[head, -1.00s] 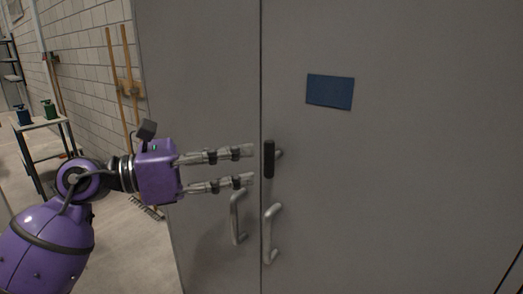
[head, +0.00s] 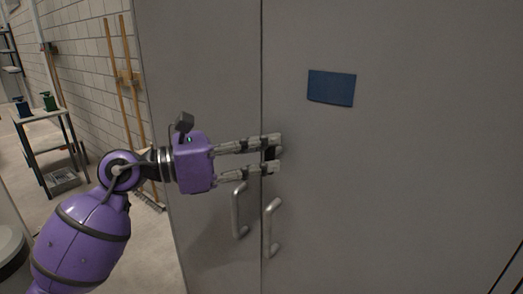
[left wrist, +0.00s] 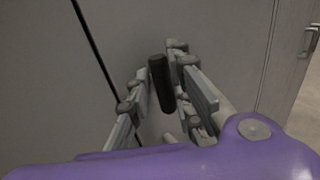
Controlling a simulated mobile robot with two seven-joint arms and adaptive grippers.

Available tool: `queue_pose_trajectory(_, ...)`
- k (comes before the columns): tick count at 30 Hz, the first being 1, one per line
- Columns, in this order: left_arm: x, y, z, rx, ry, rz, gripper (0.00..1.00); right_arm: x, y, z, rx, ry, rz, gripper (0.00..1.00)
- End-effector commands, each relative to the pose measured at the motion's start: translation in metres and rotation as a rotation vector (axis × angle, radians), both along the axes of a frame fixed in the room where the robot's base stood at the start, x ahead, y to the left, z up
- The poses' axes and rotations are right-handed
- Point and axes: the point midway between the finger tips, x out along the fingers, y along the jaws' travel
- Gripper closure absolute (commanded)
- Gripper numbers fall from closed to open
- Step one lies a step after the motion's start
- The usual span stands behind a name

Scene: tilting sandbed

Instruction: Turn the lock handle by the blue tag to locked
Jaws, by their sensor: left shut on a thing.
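The blue tag (head: 331,87) is fixed on the right grey cabinet door, above and to the right of the lock handle. The lock handle (head: 270,154) is a short dark bar beside the door seam, partly hidden by my fingers. In the left wrist view the dark handle (left wrist: 161,84) stands between the two fingers, close to upright in that picture. My left gripper (head: 277,153) reaches in from the left, one finger above and one below the handle's middle, and is shut on it. My right gripper is not in view.
Two metal pull handles, left (head: 239,211) and right (head: 272,227), stick out just below the gripper. A small table (head: 41,118) with two pump bottles and wooden-handled tools (head: 126,85) stand at the left. The door around the tag is clear.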

Motion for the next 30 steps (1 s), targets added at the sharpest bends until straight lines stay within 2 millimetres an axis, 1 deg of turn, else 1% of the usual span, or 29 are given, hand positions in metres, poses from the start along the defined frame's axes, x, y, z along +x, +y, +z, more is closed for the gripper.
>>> queue_pose_trajectory(17,-0.0007,-0.0008,-0.004,-0.054,0.047,-0.005,1.0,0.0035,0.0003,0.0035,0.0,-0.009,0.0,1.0)
queue_pose_trajectory(23,-0.0003,-0.0002,-0.0067,-0.13,0.106,-0.006,1.0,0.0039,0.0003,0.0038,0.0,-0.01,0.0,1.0)
queue_pose_trajectory(30,0.0004,0.0007,-0.0099,-0.3,0.232,-0.007,1.0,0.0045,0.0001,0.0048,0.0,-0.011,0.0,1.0)
